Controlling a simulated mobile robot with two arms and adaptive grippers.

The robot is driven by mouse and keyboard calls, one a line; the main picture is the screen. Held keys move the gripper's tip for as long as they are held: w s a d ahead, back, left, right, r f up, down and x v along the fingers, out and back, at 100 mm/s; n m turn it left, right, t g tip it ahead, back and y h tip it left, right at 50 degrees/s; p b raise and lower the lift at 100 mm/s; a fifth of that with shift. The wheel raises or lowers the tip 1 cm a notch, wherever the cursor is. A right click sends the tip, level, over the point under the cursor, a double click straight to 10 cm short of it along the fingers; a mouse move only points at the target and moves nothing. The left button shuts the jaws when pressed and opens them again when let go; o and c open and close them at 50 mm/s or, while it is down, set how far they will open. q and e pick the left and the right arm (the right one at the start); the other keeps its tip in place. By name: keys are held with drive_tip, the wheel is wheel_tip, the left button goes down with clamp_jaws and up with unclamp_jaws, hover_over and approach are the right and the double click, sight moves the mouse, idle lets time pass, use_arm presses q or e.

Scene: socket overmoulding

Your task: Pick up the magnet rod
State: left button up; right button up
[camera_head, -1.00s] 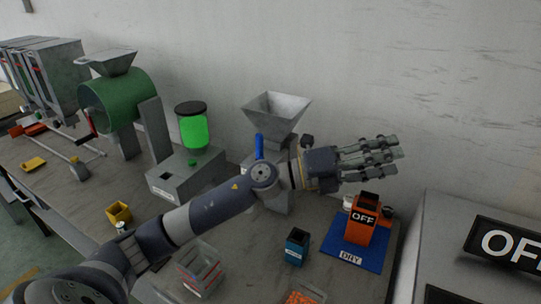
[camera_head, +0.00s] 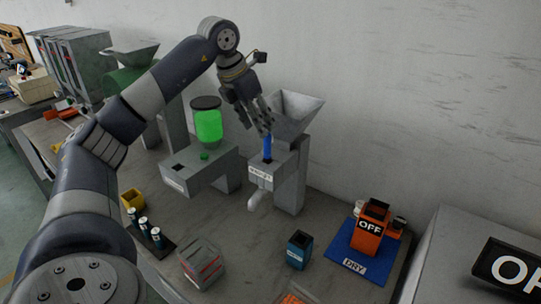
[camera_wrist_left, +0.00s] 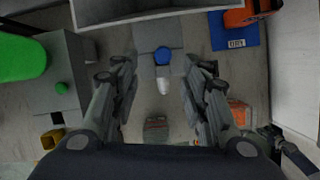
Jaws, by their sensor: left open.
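The magnet rod (camera_head: 267,147) is a blue rod standing upright in a grey block whose label is hard to read, in front of a grey hopper. In the left wrist view its blue round top (camera_wrist_left: 162,54) lies between the two rows of fingers, a little toward the upper side. My left gripper (camera_head: 263,122) points down just above the rod, open and empty. In the left wrist view the open fingers (camera_wrist_left: 161,75) stand apart on both sides of the rod, with no visible contact.
The hopper (camera_head: 297,112) stands close behind the gripper. A machine with a green tank (camera_head: 208,126) is to the left.

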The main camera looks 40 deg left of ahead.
sight(267, 153)
use_arm(q)
drive_tip(key=p+x, duration=0.1)
drive_tip(key=x, duration=0.3)
drive_tip(key=p+x, duration=0.1)
drive_tip(key=x, duration=0.3)
drive_tip(key=shift+d+p, duration=0.2)
drive_tip(key=shift+p, duration=0.2)
drive_tip(key=shift+f, duration=0.25)
clamp_jaws()
